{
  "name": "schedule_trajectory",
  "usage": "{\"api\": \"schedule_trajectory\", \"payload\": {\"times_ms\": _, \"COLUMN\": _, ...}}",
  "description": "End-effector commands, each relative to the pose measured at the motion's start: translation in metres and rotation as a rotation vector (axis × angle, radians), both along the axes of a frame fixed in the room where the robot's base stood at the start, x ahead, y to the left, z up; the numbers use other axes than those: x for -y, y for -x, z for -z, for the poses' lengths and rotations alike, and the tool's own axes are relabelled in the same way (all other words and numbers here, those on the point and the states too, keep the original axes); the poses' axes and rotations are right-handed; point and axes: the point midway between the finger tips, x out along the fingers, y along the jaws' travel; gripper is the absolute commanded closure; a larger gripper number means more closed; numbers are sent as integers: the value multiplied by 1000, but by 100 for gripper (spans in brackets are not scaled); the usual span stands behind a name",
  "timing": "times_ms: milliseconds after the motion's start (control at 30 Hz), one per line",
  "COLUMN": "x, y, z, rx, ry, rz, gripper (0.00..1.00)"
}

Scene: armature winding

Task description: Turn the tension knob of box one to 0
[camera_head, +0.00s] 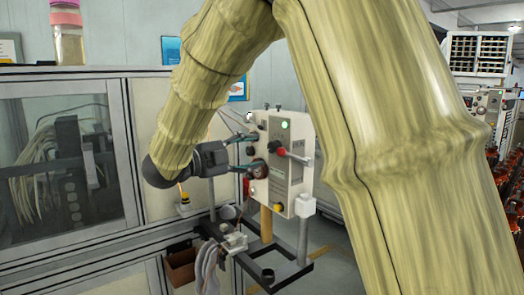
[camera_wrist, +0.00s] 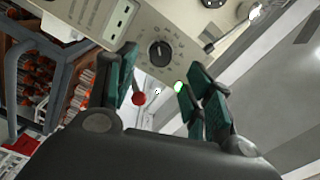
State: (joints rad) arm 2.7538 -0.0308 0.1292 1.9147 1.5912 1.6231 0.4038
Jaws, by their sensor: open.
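Box one seems to be the pale control box (camera_head: 290,165) in the middle of the head view; it also fills the top of the wrist view (camera_wrist: 185,25). In the wrist view a black dial knob (camera_wrist: 160,53) with a printed scale sits on its face beside a small display window (camera_wrist: 121,14); I cannot read the setting. My gripper (camera_head: 256,154) is open at the box front. In the wrist view its green-padded fingers (camera_wrist: 160,62) stand apart, with the knob beyond and between their tips. I cannot tell whether they touch it.
A red ball-ended lever (camera_wrist: 139,98) and a lit green lamp (camera_head: 285,124) are on the box. A black-framed stand (camera_head: 285,275) is below it. A glass-fronted cabinet (camera_head: 60,165) is at left. My arm covers much of the head view.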

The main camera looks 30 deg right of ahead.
Motion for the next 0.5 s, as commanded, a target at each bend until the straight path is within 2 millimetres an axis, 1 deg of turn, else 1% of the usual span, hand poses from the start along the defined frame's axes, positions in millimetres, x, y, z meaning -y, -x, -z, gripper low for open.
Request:
{"api": "schedule_trajectory", "payload": {"times_ms": 33, "x": -9, "y": 0, "z": 0, "rx": 0, "ry": 2, "rz": -2, "gripper": 48}}
{"api": "schedule_trajectory", "payload": {"times_ms": 100, "x": -22, "y": 1, "z": 0, "rx": 0, "ry": 2, "rz": -2, "gripper": 48}}
{"api": "schedule_trajectory", "payload": {"times_ms": 233, "x": -41, "y": 3, "z": 0, "rx": 0, "ry": 1, "rz": -1, "gripper": 48}}
{"api": "schedule_trajectory", "payload": {"times_ms": 333, "x": -51, "y": 4, "z": 0, "rx": 0, "ry": 1, "rz": 0, "gripper": 48}}
{"api": "schedule_trajectory", "payload": {"times_ms": 500, "x": -60, "y": 5, "z": 0, "rx": 0, "ry": 1, "rz": 0, "gripper": 48}}
